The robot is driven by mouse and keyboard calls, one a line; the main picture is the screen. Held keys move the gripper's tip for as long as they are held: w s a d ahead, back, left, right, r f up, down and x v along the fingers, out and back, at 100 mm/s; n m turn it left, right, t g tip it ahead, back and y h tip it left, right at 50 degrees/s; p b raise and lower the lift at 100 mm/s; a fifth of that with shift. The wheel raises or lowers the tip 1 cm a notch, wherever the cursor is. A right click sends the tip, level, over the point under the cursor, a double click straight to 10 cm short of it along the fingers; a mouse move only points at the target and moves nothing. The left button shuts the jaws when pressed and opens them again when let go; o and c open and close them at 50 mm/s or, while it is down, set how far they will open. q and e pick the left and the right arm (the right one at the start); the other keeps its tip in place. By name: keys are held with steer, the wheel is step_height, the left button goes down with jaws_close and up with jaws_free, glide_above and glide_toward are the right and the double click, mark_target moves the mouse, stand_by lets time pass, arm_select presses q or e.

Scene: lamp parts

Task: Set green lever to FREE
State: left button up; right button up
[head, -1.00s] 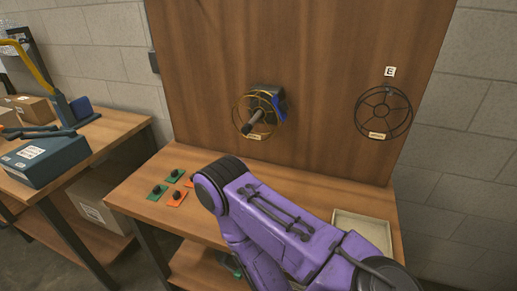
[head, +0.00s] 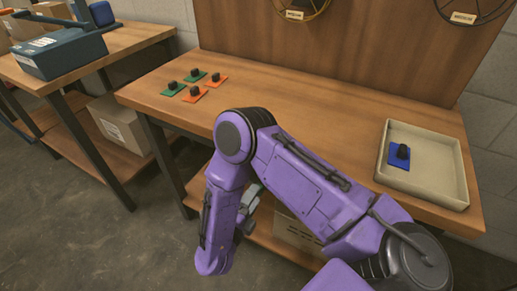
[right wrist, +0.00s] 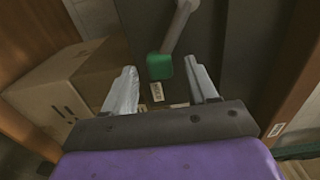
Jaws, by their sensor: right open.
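The green lever shows in the right wrist view as a green block-shaped grip (right wrist: 159,66) on a grey rod, against a dark panel. A small white label (right wrist: 157,91) is just below the grip; its text is too small to read. My right gripper (right wrist: 160,75) is open, with one pale finger on each side of the grip. I cannot tell whether either finger touches it. In the head view my right gripper (head: 252,194) is partly hidden behind my purple arm, below the bench's front edge. The lever is hidden there. My left gripper is not in view.
Green and orange plates with black knobs (head: 195,85) lie on the wooden bench (head: 290,90). A pale tray (head: 455,180) holds a blue plate with a knob (head: 402,155). A cardboard box (right wrist: 60,85) is left of my gripper. A side table (head: 140,40) stands left.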

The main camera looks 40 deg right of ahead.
steer(key=shift+x, duration=1.9)
jaws_close()
steer(key=r+n+p, duration=0.1)
steer(key=p, duration=0.1)
steer(key=r+n+p, duration=0.1)
steer(key=n+p, duration=0.1)
steer(key=shift+s+d+r, duration=0.15)
steer(key=shift+s, duration=0.2)
steer(key=shift+s+r+n+p, duration=0.1)
steer(key=shift+r+n+p, duration=0.35)
steer(key=shift+n+p, duration=0.45)
steer(key=shift+s+r+n+p, duration=0.1)
steer(key=shift+r+n+p, duration=0.4)
steer(key=shift+n, duration=0.7)
jaws_free()
